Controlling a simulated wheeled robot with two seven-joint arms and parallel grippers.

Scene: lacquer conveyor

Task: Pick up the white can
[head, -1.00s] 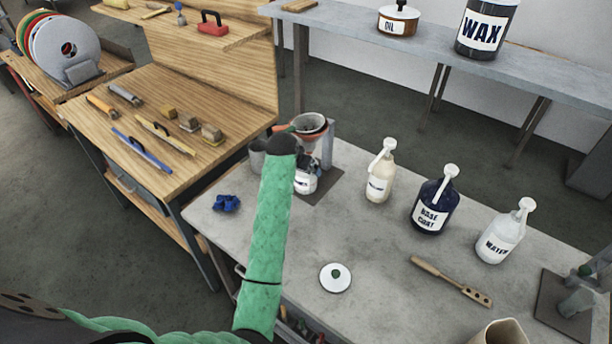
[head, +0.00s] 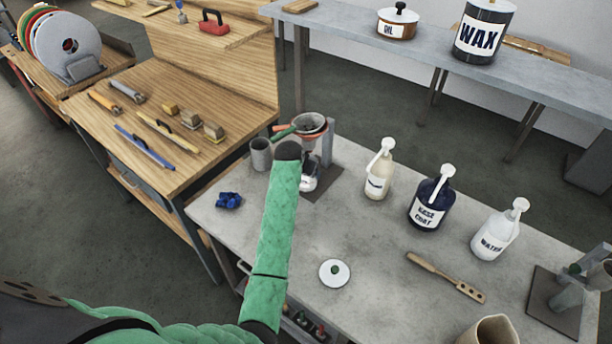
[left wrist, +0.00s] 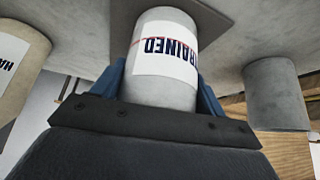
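The white can (head: 309,184) stands upright on a dark plate under a funnel stand on the grey table, partly hidden by my left arm in the head view. In the left wrist view the white can (left wrist: 162,88), with a label reading partly "TRAINED", appears upside down. My left gripper (left wrist: 162,78) has its blue fingers on both sides of the can, very close to its wall. Whether they press on it cannot be told. In the head view the fingers are mostly hidden by my arm. My right gripper is not in view.
A funnel (head: 308,127) hangs above the can. A grey cup (head: 260,154) stands left of it. A cream pump bottle (head: 379,172), a navy one (head: 431,203) and a white one (head: 496,235) stand to the right. A blue crumpled thing (head: 229,200) and a white lid (head: 334,273) lie nearer.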

